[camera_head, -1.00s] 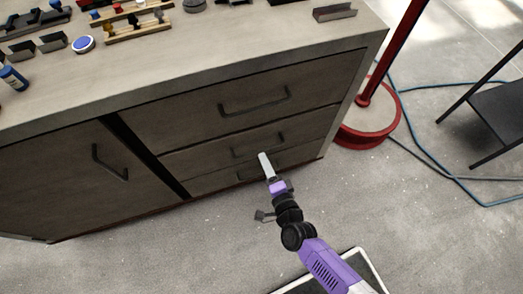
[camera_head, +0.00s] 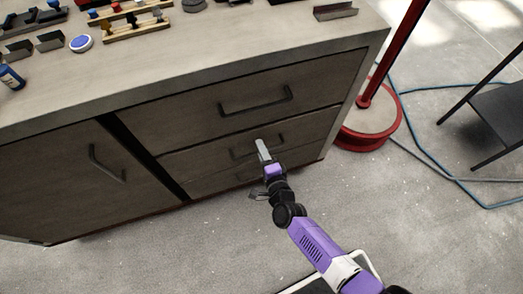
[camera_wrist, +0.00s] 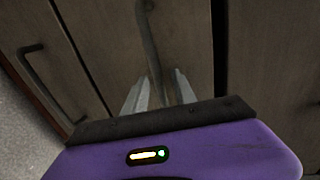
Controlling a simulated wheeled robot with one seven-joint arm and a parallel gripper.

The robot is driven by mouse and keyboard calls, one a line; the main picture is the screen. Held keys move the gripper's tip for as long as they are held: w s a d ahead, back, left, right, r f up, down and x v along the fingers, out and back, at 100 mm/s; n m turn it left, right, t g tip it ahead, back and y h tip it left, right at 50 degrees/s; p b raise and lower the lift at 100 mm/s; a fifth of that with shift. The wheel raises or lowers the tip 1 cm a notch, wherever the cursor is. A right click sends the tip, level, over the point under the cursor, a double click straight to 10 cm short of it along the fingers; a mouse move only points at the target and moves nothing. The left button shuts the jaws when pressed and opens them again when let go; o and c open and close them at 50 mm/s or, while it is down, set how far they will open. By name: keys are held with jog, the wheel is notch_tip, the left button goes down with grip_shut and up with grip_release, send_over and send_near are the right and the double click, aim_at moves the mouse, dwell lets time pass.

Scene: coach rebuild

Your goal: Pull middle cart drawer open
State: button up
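The middle drawer (camera_head: 205,157) of the cart is a dark grey-brown front that looks shut. Its dark bar handle (camera_head: 274,140) is partly covered by my gripper (camera_head: 261,147) in the head view. In the wrist view, my gripper's two pale fingers (camera_wrist: 160,88) stand apart. The middle handle (camera_wrist: 146,30) runs down between them, and its near end is hidden by the gripper body. The fingers look open around the handle; I see no clear contact.
The top drawer (camera_head: 200,122) is above and the bottom drawer (camera_head: 215,182) below, its handle also showing in the wrist view (camera_wrist: 38,75). A cabinet door (camera_head: 60,175) is at left. A red stand (camera_head: 375,130) stands right of the cart. Floor in front is mostly clear.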

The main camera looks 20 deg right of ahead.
grip_shut()
dwell(1.4)
